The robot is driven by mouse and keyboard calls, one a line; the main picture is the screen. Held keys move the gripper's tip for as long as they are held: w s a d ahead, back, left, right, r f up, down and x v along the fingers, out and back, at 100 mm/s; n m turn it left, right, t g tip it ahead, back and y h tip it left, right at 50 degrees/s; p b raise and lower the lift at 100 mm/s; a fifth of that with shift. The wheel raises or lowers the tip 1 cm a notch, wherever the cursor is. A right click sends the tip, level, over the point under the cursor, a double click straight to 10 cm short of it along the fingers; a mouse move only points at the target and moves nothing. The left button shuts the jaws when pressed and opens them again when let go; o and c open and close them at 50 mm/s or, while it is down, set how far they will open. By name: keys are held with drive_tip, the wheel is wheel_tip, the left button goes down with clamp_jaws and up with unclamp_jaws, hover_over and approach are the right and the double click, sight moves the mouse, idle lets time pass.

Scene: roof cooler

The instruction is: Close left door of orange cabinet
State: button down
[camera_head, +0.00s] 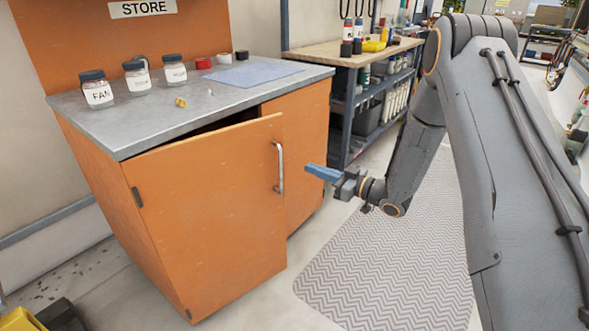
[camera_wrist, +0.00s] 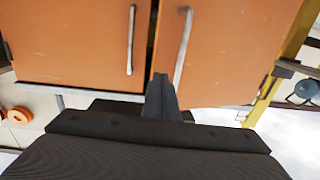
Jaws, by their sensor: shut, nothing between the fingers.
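The orange cabinet (camera_head: 309,128) has a grey top. Its left door (camera_head: 210,215) stands ajar, its free edge swung out on the right, with a dark gap along the top. A metal bar handle (camera_head: 280,168) is near that edge. The wrist view looks inverted: the ajar door (camera_wrist: 235,50) and its handle (camera_wrist: 183,48) are at right, the other door (camera_wrist: 75,40) at left. My gripper (camera_head: 312,169) has blue fingers, shut and empty, just right of the handle in the head view. In the wrist view my gripper (camera_wrist: 158,80) points near the gap; contact is unclear.
Labelled jars (camera_head: 97,90), a blue sheet (camera_head: 252,73) and small items lie on the cabinet top. A shelved workbench (camera_head: 345,60) stands behind to the right. A patterned mat (camera_head: 390,260) covers open floor. Something yellow (camera_head: 20,320) is at lower left.

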drive_tip(key=s+d+f+m+t+h+b, duration=0.1)
drive_tip(key=s+d+t+b, duration=0.15)
drive_tip(key=s, duration=0.65)
drive_tip(key=f+b+x, duration=0.1)
drive_tip(key=x, duration=1.3)
drive_tip(key=shift+g, duration=0.45)
drive_tip(key=shift+w+a, duration=0.1)
